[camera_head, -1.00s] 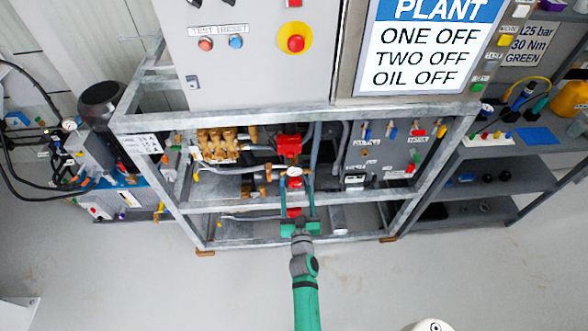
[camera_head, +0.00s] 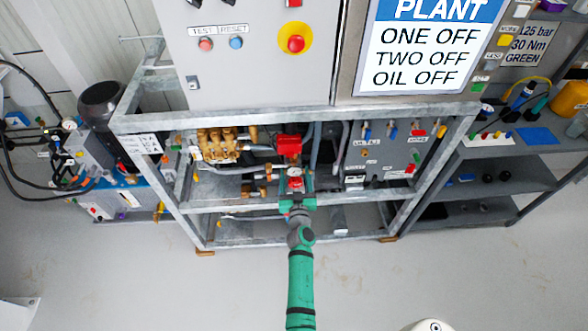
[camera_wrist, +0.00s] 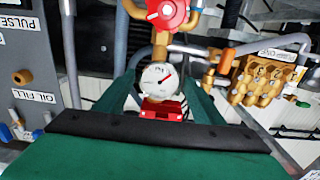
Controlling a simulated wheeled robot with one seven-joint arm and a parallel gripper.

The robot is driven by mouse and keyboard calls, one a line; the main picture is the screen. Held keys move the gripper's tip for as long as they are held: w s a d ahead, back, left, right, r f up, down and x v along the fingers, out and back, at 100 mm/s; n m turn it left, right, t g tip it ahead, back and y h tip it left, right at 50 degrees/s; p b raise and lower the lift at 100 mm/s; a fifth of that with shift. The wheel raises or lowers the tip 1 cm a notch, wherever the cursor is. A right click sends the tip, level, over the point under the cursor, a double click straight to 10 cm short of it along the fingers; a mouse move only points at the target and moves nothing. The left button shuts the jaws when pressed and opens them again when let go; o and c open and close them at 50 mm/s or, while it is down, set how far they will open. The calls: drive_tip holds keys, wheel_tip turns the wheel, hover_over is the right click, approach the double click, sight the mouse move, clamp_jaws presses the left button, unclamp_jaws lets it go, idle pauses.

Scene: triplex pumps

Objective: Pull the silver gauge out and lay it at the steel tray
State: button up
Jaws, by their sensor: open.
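The silver gauge (camera_head: 295,171) has a round white dial and stands at the middle of the pump frame. In the wrist view the gauge (camera_wrist: 160,78) faces me with a red needle, below a brass fitting and above a red block (camera_wrist: 163,109). My gripper (camera_head: 297,192) is open just in front of the gauge. In the wrist view its green fingers stand to either side of the gauge, with no clear contact. The lower part of the gauge's mount is hidden by my gripper. I cannot tell the steel tray apart with certainty.
The galvanised frame's rail (camera_head: 240,206) crosses near my gripper. A red valve (camera_head: 289,145) sits above the gauge, and a brass pump (camera_head: 218,144) stands to the left. Hoses run close by. The right shelf (camera_head: 500,173) carries small parts. The floor in front is clear.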

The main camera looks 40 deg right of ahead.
drive_tip(key=c, duration=1.3)
drive_tip(key=shift+s+a, duration=0.35)
drive_tip(key=shift+s, duration=0.3)
drive_tip(key=shift+v, duration=2.95)
